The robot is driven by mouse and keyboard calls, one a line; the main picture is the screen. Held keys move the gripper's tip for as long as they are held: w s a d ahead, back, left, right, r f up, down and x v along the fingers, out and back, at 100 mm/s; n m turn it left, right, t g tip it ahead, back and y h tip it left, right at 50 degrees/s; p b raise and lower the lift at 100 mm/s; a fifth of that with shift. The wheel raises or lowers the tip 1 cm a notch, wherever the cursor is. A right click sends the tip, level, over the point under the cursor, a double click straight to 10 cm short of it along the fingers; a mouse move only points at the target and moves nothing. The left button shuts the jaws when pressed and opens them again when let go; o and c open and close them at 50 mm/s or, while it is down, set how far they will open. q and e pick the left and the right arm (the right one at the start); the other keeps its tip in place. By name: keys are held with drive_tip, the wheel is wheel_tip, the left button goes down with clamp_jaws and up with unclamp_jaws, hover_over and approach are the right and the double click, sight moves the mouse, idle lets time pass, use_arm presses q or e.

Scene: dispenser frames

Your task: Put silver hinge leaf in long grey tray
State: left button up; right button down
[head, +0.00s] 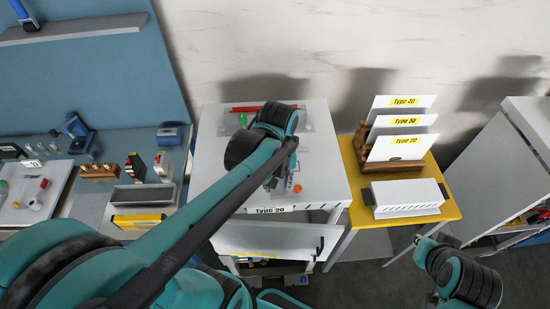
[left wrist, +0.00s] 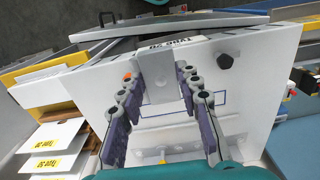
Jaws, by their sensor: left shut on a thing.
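The silver hinge leaf (left wrist: 157,82) is a flat pale metal plate between the fingertips of my left gripper (left wrist: 160,76) in the left wrist view. That gripper is shut on it, above the white cabinet top. In the head view my left gripper (head: 282,178) is mostly hidden by my own arm, and the leaf is hard to make out there. A long grey tray (head: 143,196) with a dark inside lies on the bench at the left, behind a yellow label strip. My right arm shows at the lower right; its jaws cannot be made out.
The white cabinet top (head: 213,165) carries a red bar and an orange dot. Several small parts stand behind the grey tray, with a white tray (head: 18,217) to its left. A yellow table (head: 443,208) holds type cards (head: 397,148) and a white slotted box (head: 405,195).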

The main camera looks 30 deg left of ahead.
use_arm(q)
drive_tip(key=shift+w+a+f, duration=0.15)
drive_tip(key=shift+a+f, duration=0.05)
drive_tip(key=shift+a, duration=0.05)
drive_tip(key=w+a+f, duration=0.4)
drive_tip(key=w, duration=0.1)
drive_tip(key=w+a+f, duration=0.2)
drive_tip(key=shift+w+a, duration=0.3)
drive_tip(key=shift+a, duration=0.05)
drive_tip(key=shift+w+a+f, duration=0.15)
drive_tip(key=shift+a, duration=0.05)
drive_tip(key=shift+w+a+f, duration=0.1)
drive_tip(key=shift+f, duration=0.1)
drive_tip(key=shift+f+p, duration=0.4)
drive_tip(key=shift+f, duration=1.55)
